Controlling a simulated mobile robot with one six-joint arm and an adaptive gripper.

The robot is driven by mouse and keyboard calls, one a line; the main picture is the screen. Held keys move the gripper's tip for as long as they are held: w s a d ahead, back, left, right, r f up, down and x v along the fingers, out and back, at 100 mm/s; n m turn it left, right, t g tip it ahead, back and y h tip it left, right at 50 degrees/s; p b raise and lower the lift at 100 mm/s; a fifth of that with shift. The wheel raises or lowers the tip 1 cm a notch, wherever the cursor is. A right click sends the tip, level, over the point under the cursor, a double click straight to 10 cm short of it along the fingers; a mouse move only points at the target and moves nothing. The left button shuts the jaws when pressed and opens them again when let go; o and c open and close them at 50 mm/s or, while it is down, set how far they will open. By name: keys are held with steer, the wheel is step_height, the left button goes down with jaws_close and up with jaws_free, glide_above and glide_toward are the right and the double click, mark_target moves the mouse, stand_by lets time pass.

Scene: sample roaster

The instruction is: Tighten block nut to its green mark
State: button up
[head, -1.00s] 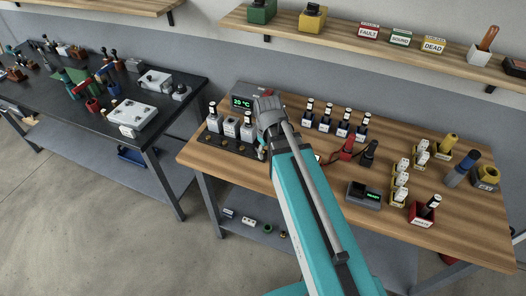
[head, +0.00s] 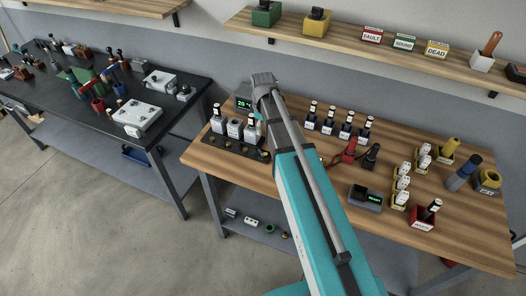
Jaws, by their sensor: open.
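I cannot single out the block nut or its green mark at this size. A black tray (head: 226,146) at the left of the wooden table holds several grey blocks (head: 235,128) with dark, white-banded tops, and small brass-coloured parts along its front. My arm reaches over the table from the bottom. Its grey wrist end is high beside the small display box (head: 244,103), right of and beyond the grey blocks. My gripper's fingers do not show; the wrist and arm hide that spot. I see nothing held.
A row of dark labelled bottles (head: 328,126) stands right of my arm. Red and black clamps (head: 349,151), a small meter (head: 366,197), white sockets (head: 401,183) and a red bin (head: 423,219) fill the table's right. A black bench (head: 60,112) stands left across a gap.

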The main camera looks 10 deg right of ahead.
mark_target(263, 153)
steer(key=shift+f, duration=0.25)
step_height(263, 153, down, 13)
steer(key=b, duration=1.3)
steer(key=shift+f+b, duration=0.15)
steer(key=shift+b, duration=0.2)
steer(key=shift+c, duration=0.3)
jaws_close()
